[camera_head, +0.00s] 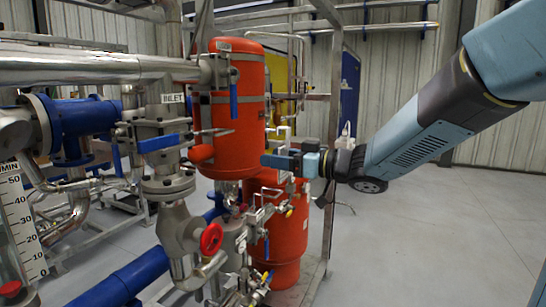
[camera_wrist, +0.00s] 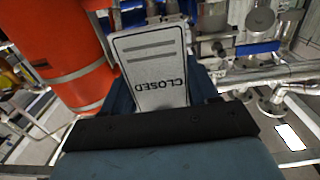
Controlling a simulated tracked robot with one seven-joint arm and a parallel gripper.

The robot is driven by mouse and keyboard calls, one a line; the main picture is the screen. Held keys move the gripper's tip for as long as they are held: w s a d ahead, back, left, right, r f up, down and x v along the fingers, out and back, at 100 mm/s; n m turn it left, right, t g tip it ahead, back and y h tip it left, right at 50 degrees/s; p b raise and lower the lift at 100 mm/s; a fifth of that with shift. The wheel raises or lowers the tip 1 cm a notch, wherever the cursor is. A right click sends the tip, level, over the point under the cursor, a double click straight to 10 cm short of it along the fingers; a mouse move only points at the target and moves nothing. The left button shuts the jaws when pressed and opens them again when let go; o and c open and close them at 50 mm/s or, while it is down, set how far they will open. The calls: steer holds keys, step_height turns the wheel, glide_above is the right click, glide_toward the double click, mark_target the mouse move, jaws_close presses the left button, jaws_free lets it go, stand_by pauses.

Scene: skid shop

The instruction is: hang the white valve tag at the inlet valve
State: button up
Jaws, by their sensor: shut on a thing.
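My gripper (camera_head: 282,161) is at the end of the arm, right of the inlet valve (camera_head: 163,135) and in front of the orange tanks. In the wrist view, my gripper (camera_wrist: 163,94) is shut on the white valve tag (camera_wrist: 155,68). The tag is a pale plate with two grey bars and the word CLOSED, upside down in that view. Its lower end is hidden between the fingers. The inlet valve is grey with a blue lever (camera_head: 159,143) and an INLET label (camera_head: 174,98) above it. The tag is apart from this valve.
An upper orange tank (camera_head: 239,100) and a lower orange tank (camera_head: 290,235) stand behind the gripper. A red handwheel (camera_head: 211,238) sits below the inlet valve. A grey upright post (camera_head: 333,100) is close to the gripper. The floor at right is clear.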

steer(key=s+x, duration=0.1)
steer(key=x, duration=1.4)
steer(key=shift+w+a+f, duration=0.2)
steer(key=shift+a+f, duration=0.25)
steer(key=shift+a, duration=0.1)
stand_by(1.1)
steer(key=o, duration=1.1)
